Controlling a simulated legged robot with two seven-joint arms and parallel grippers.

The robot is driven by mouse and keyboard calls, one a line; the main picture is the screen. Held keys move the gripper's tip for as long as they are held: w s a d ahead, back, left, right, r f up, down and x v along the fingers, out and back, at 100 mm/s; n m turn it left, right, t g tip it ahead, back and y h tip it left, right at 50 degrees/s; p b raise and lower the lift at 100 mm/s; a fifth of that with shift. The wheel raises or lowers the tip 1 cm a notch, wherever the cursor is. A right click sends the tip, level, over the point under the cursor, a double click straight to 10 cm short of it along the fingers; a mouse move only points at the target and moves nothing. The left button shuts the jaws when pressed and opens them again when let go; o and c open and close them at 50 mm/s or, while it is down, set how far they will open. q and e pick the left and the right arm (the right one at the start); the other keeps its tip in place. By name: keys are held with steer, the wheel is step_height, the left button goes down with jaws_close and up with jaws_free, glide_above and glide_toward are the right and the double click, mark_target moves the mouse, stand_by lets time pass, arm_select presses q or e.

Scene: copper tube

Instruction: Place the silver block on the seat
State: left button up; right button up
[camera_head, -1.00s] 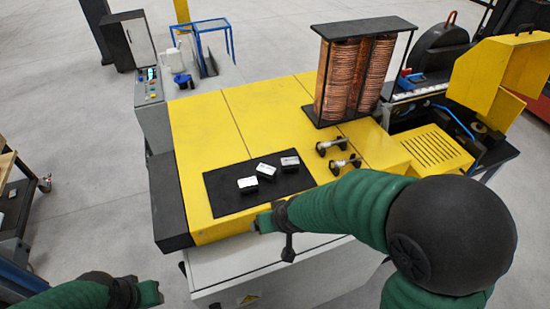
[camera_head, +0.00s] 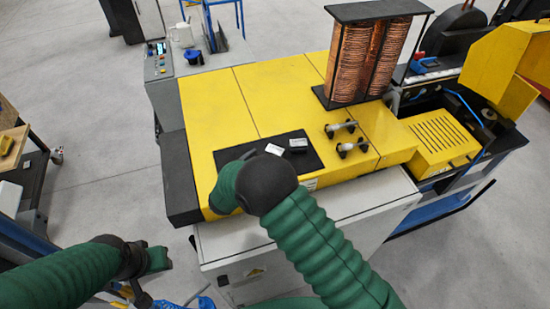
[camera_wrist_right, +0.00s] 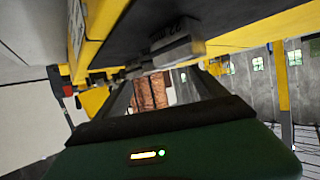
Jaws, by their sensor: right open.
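Two small silver-topped blocks show on the black mat (camera_head: 312,160) on the yellow bench in the head view: one block (camera_head: 274,149) beside my right arm, another block (camera_head: 298,143) further right. My right arm covers the mat's left part and hides its gripper there. In the right wrist view, my right gripper (camera_wrist_right: 163,85) is open, with a silver block (camera_wrist_right: 178,52) close beyond its fingers, near the dark mat surface. I cannot tell whether they touch. My left gripper (camera_head: 157,260) is at the lower left, away from the bench; its jaws are unclear. I cannot make out which part is the seat.
Two metal fittings (camera_head: 347,138) stand right of the mat. A copper coil rack (camera_head: 365,60) rises behind them. A yellow slotted cover (camera_head: 440,145) and open machinery are at the right. A control box (camera_head: 160,68) stands behind the bench's left end.

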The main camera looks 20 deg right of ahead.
steer(key=b+x, duration=0.1)
steer(key=x, duration=0.3)
steer(key=shift+f, duration=0.15)
steer(key=b+x, duration=0.2)
steer(key=x, duration=0.1)
steer(key=shift+w, duration=0.4)
steer(key=shift+d, duration=0.1)
steer(key=shift+w+d, duration=0.1)
steer(key=shift+d, duration=0.15)
steer(key=c, duration=0.5)
steer(key=shift+d, duration=0.1)
steer(key=c, duration=1.2)
arm_select(q)
steer(key=x, duration=0.3)
steer(key=shift+s+f, duration=0.15)
steer(key=shift+f, duration=0.3)
arm_select(e)
steer(key=shift+a, duration=0.25)
jaws_close()
